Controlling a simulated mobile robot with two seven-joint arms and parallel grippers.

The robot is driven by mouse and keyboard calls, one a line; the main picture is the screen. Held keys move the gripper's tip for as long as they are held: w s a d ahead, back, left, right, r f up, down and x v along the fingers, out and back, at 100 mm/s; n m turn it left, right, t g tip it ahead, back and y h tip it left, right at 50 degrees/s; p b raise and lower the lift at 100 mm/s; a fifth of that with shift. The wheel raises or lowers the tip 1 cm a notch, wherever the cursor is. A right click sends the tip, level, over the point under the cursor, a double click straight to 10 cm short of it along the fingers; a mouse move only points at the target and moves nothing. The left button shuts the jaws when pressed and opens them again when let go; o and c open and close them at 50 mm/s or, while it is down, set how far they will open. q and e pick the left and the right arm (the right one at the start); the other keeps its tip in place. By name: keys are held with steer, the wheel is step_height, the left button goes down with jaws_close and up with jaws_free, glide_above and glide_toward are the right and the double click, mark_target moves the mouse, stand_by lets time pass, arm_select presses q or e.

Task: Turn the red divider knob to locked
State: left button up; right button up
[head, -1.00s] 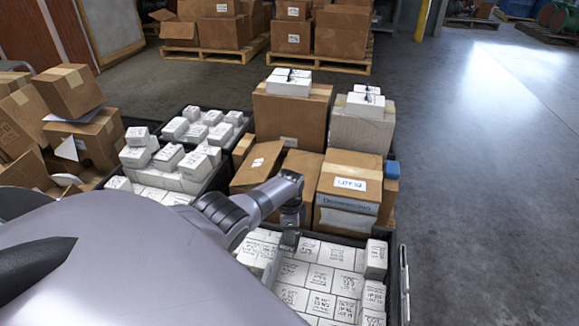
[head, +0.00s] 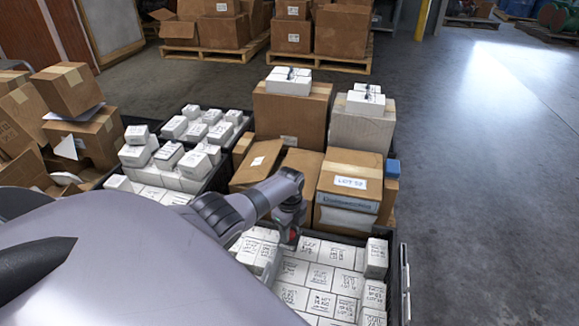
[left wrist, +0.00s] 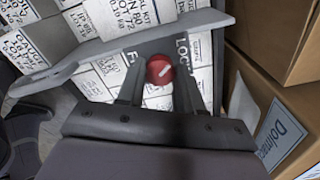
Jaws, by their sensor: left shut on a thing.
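The round red divider knob (left wrist: 160,69) shows in the left wrist view, with a short white line slanting up to the right. My right gripper is not in view.
White labelled boxes (head: 320,277) fill the front black crate (head: 404,275). Cardboard cartons (head: 348,188) stand close behind and right of my gripper. More crates of white boxes are at left. Open floor (head: 480,200) lies to the right.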

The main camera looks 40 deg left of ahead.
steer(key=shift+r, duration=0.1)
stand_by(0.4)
arm_select(q)
steer(key=o, duration=1)
steer(key=shift+o, duration=0.2)
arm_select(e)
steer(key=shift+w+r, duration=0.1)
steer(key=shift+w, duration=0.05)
arm_select(q)
steer(key=shift+r+p, duration=0.45)
steer(key=shift+r, duration=0.05)
step_height(320, 180, up, 2)
steer(key=shift+r+p, duration=0.15)
steer(key=shift+p, duration=0.75)
step_height(320, 180, up, 3)
steer(key=shift+f+p, duration=0.1)
steer(key=shift+p, duration=0.9)
steer(key=shift+r, duration=0.5)
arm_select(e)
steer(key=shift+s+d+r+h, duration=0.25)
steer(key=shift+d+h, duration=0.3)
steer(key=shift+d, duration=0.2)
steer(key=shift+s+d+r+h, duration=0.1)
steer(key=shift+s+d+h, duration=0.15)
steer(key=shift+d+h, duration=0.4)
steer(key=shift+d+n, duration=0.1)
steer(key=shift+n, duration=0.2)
